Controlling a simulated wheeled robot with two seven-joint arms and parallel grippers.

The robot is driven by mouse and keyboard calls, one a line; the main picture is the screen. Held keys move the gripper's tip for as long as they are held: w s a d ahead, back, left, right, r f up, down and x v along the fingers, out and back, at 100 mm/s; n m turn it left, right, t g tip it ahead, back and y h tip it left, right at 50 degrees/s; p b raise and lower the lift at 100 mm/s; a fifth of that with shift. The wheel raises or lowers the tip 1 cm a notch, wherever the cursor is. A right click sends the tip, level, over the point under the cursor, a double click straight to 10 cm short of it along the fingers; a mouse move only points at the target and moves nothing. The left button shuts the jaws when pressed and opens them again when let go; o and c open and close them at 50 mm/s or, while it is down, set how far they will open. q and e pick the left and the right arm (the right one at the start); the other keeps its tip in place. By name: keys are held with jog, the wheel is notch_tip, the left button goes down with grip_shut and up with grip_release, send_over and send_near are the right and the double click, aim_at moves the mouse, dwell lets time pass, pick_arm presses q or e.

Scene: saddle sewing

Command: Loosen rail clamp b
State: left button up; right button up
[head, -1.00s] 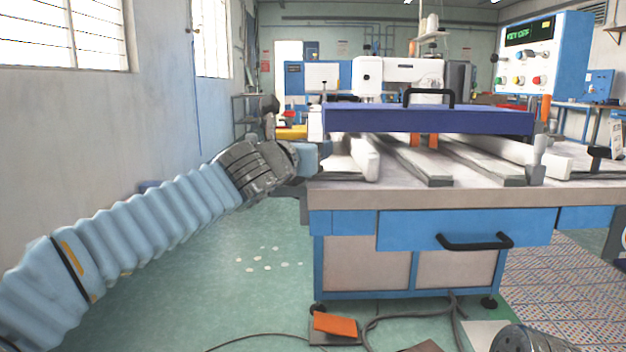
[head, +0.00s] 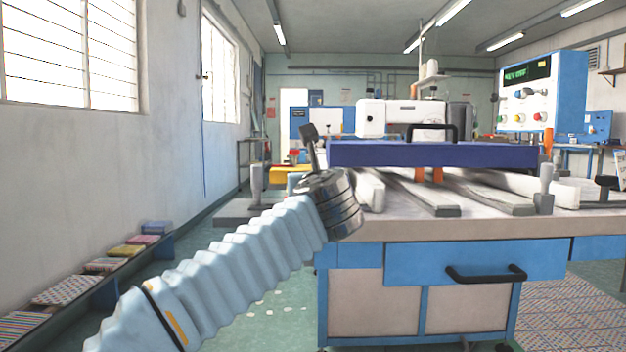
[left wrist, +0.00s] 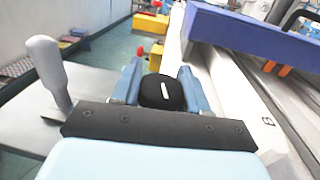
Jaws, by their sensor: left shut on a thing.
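My left gripper (left wrist: 160,72) shows in the left wrist view with its two blue fingers on either side of a black knob (left wrist: 160,92) with a white line on top. It is shut on this knob, at the left end of the table. In the head view my own wrist hides the knob and most of the fingers. A white rail (left wrist: 240,105) marked with a letter that looks like B runs just right of the knob. A grey lever (left wrist: 48,72) stands upright to the left, and also shows in the head view (head: 257,182). My right gripper is out of view.
A purple-blue beam (head: 430,154) with a black handle spans the rails on the table (head: 480,228). Another grey lever (head: 545,188) stands at the table's right. A control box (head: 545,90) is at the upper right. Open floor lies to the left.

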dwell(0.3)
pick_arm(q)
jog(key=o, duration=1.1)
jog(key=shift+c, duration=0.2)
jog(key=s+d+b, duration=0.1)
jog(key=s, duration=1.2)
jog(key=shift+s+d, duration=0.2)
jog(key=shift+s, duration=0.15)
